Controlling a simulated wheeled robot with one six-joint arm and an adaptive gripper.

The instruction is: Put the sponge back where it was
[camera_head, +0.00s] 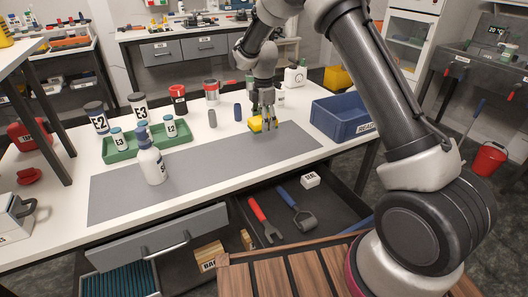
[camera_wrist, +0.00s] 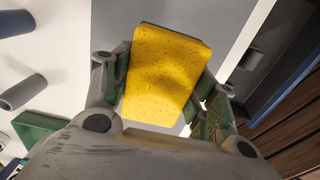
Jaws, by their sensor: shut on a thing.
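The yellow sponge (camera_head: 256,124) is between the fingers of my gripper (camera_head: 264,122). In the wrist view the sponge (camera_wrist: 165,75) fills the gap between the two fingers (camera_wrist: 163,88), which are shut on its sides. In the head view the gripper points down over the back edge of the grey mat (camera_head: 215,160), right of the bench's middle. The sponge is low over the mat; I cannot tell whether it touches it.
A green tray (camera_head: 122,157) with labelled jars and a white bottle (camera_head: 151,163) stand to the left. A blue bin (camera_head: 337,122) stands on the right. Small grey (camera_head: 212,118) and blue (camera_head: 238,112) cylinders stand near the gripper. An open drawer (camera_head: 325,205) with tools is below the front edge.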

